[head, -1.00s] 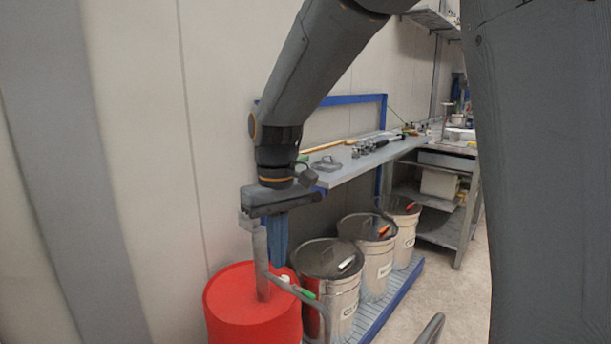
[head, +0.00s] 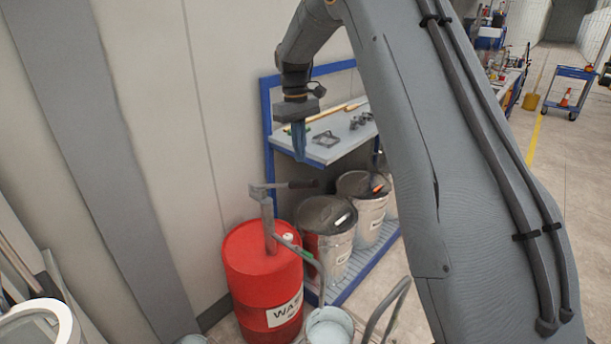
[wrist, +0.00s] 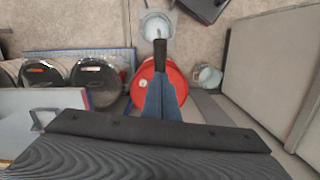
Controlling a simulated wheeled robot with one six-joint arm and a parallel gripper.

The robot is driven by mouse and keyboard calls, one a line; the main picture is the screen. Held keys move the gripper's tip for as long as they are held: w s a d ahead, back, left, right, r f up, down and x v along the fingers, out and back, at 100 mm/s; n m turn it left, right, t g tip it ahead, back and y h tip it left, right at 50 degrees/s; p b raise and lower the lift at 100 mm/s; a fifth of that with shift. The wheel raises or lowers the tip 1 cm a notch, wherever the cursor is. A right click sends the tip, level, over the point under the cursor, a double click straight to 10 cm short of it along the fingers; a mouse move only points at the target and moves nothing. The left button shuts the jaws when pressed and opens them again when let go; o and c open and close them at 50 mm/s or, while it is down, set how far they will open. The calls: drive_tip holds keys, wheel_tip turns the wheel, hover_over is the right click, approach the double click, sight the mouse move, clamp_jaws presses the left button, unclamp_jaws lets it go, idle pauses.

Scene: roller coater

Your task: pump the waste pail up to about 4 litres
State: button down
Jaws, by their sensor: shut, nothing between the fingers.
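The red waste drum (head: 250,262) stands against the wall, with a grey hand pump (head: 268,222) upright on its lid. The pump's lever has a black grip (head: 303,183) and lies about level, pointing right. A hose with a green part runs from the pump toward the pale waste pail (head: 330,328) on the floor in front. The pail also shows in the wrist view (wrist: 157,25); its level cannot be read. My gripper (head: 299,158) is shut and empty, pointing down above the lever grip, apart from it. In the wrist view the grip (wrist: 160,55) shows just beyond my fingertips (wrist: 160,80).
A blue-framed bench (head: 335,145) with small tools stands behind my gripper. Lidded metal drums (head: 328,245) stand on a blue grated platform beside the red drum. A curved grey tube handle (head: 385,305) is near the pail. Another pail (wrist: 208,78) is right of the drum.

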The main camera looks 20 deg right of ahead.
sight(302, 184)
drive_tip(key=shift+f, duration=0.15)
idle(0.3)
drive_tip(key=shift+s+d+f+b, duration=0.15)
drive_tip(key=shift+f+b, duration=0.8)
drive_tip(key=shift+f, duration=0.7)
drive_tip(key=shift+s+d+f+b, duration=0.15)
drive_tip(key=shift+f+b, duration=0.75)
drive_tip(key=shift+f, duration=0.75)
drive_tip(key=shift+a+f, duration=0.1)
drive_tip(key=shift+f, duration=0.05)
drive_tip(key=shift+f+b, duration=0.65)
drive_tip(key=shift+f, duration=1.45)
drive_tip(key=shift+w+a+r, duration=0.15)
drive_tip(key=shift+w+a, duration=0.1)
drive_tip(key=shift+w, duration=0.3)
drive_tip(key=shift+w+a+r, duration=0.15)
drive_tip(key=shift+w+a, duration=0.1)
drive_tip(key=shift+w, duration=0.25)
drive_tip(key=shift+w+a+r, duration=0.15)
drive_tip(key=shift+w+r, duration=0.05)
drive_tip(key=shift+w, duration=0.15)
